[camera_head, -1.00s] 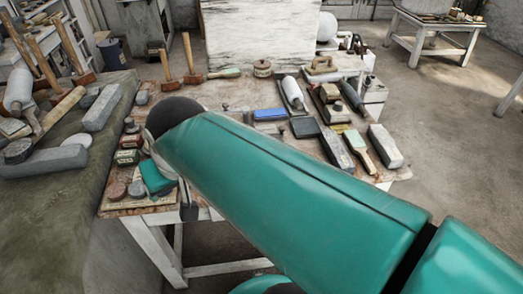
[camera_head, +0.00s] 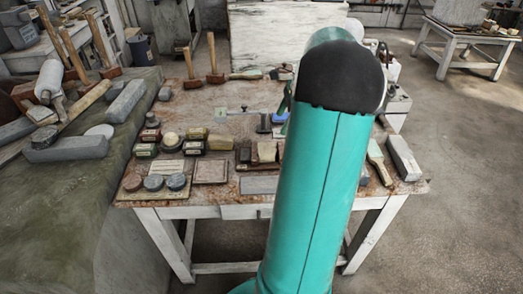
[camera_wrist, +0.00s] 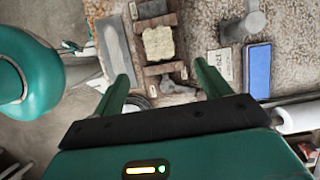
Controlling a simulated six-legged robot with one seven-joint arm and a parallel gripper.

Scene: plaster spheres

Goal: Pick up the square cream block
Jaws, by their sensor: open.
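The square cream block (camera_wrist: 158,43) lies on the work table between two dark brown blocks in the wrist view, with its rough pale top showing. A cream block (camera_head: 267,151) that looks like the same one shows in the head view just left of my arm. My gripper (camera_wrist: 163,66) is open and empty, its two green fingers spread wide. In the wrist view the block lies ahead of the fingertips, between their lines. The gap in height cannot be told. In the head view my arm hides most of the gripper.
A grey slab (camera_wrist: 116,45) lies left of the block in the wrist view. A blue box (camera_wrist: 257,70) and a white roller (camera_wrist: 296,117) lie to the right. In the head view, several small jars and blocks crowd the table's left side, and mallets (camera_head: 214,66) stand at the back.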

